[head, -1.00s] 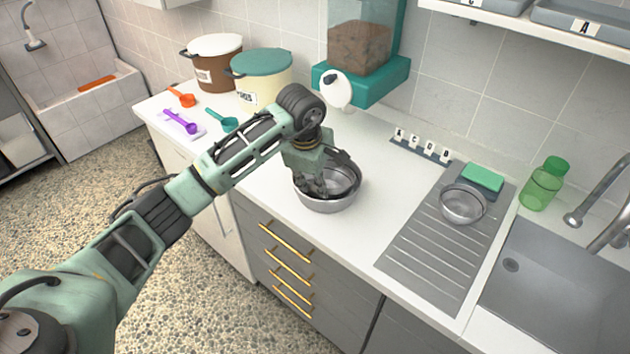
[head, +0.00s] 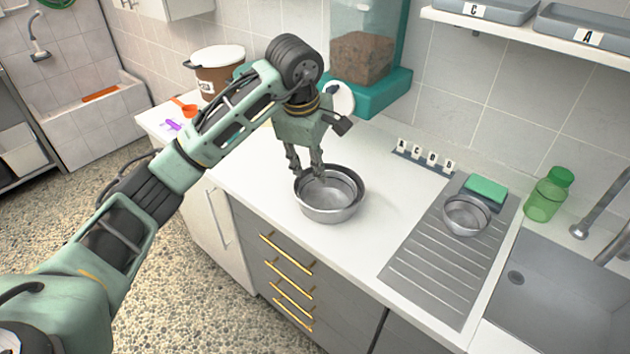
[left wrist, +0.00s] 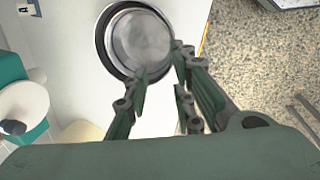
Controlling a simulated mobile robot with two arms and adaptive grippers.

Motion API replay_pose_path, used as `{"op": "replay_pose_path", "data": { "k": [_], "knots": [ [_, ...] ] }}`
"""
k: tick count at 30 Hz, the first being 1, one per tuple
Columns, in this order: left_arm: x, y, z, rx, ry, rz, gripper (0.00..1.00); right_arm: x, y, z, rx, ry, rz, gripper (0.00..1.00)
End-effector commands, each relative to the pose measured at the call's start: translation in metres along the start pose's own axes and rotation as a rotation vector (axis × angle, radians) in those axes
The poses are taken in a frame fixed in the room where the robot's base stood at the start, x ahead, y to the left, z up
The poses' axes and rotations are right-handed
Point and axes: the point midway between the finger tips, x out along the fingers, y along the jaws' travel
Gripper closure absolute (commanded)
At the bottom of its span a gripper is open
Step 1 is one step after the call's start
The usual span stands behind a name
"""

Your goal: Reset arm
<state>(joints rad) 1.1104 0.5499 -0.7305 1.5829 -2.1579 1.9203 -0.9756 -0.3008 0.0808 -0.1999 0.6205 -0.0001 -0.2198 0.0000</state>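My left gripper (head: 305,172) is raised over the counter, pointing down, with its fingertips just above the back left rim of a steel bowl (head: 330,213). A smaller steel bowl (head: 340,186) appears to sit inside that one. In the left wrist view the fingers (left wrist: 160,62) are apart with nothing between them. The inner bowl (left wrist: 142,38) shows beyond the fingertips there, inside a dark-edged rim. My right gripper is in neither view.
The counter (head: 395,195) is clear between the bowls and the ribbed drainer (head: 430,270). A small bowl (head: 466,217) and green sponge (head: 487,189) sit on the drainer. A teal food dispenser (head: 385,92) stands behind. A green bottle (head: 547,197) is beside the sink (head: 560,300).

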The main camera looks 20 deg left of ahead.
Motion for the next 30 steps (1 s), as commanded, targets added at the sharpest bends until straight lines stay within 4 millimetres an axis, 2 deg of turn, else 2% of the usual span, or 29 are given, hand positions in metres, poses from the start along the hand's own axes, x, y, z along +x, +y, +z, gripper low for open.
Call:
{"op": "replay_pose_path", "data": {
  "k": [3,8,20,23,26,29,30],
  "knots": [
    [-0.014,0.001,0.0,-0.001,0.0,0.002,0.77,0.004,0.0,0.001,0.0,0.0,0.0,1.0],
    [-0.022,0.0,0.0,0.0,0.0,-0.001,0.77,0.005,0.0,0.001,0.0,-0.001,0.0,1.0],
    [-0.023,0.0,0.0,0.0,0.0,-0.001,0.77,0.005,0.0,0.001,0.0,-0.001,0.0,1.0],
    [-0.019,-0.001,0.007,0.004,-0.025,0.003,0.77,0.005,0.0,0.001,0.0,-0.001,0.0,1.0],
    [-0.007,-0.003,0.038,0.012,-0.132,0.018,0.77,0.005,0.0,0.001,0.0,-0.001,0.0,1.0],
    [0.005,-0.011,0.097,0.008,-0.348,0.04,0.77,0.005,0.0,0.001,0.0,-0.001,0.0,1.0],
    [0.005,-0.017,0.126,-0.006,-0.464,0.045,0.77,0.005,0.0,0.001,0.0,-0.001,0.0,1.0]
  ]
}}
